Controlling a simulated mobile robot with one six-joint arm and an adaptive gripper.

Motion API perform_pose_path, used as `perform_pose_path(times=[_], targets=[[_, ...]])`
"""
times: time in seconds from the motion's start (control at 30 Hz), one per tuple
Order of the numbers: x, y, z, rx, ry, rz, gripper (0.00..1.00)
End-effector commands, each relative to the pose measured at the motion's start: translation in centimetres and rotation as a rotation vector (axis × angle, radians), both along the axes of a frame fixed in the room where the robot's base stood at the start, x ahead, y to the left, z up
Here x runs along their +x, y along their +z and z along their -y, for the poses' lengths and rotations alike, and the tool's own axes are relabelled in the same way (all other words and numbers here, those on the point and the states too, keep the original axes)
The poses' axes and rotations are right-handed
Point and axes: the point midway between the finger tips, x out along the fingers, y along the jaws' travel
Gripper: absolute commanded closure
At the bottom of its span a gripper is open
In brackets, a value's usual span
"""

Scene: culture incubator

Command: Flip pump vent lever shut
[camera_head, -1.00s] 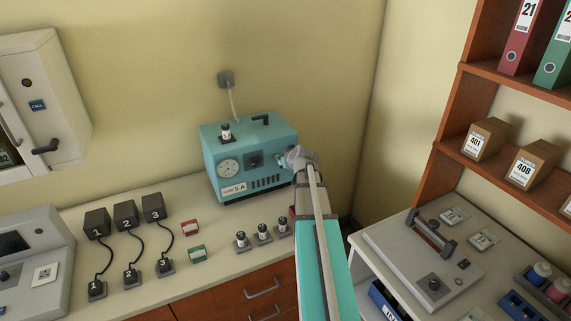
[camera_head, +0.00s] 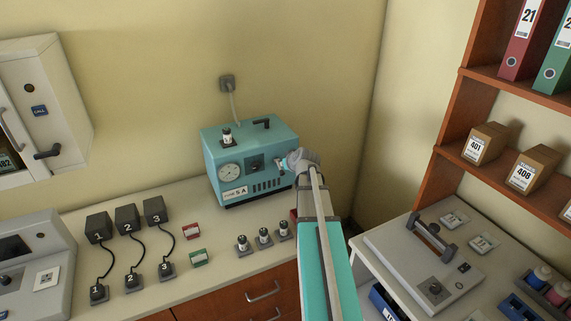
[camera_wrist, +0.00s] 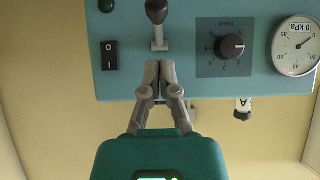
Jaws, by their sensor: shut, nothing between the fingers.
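The pump (camera_head: 222,150) is a teal box on the counter against the wall, and its front panel (camera_wrist: 262,82) fills the top of the wrist view, upside down. A lever with a black knob (camera_wrist: 157,11) and a pale stem stands on the panel, its knob toward the top of that picture. My gripper (camera_wrist: 160,66) is shut and empty, with its tips close to the lever's base. I cannot tell whether they touch. In the head view my gripper (camera_head: 284,165) is at the pump's right front and largely hides the lever.
Small bottles (camera_head: 263,237) stand on the counter in front of the pump. A shelf unit (camera_head: 452,140) is at the right.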

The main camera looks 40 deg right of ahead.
Motion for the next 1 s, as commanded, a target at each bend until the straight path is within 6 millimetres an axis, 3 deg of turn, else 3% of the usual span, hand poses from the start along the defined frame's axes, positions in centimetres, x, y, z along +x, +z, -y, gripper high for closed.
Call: perform_pose_path(times=[0.57,1.0], targets=[[-0.1,0.5,-0.1,0.000,0.001,0.000,1.00],[-1.2,3.6,-0.6,-0.001,0.004,0.000,1.00]])
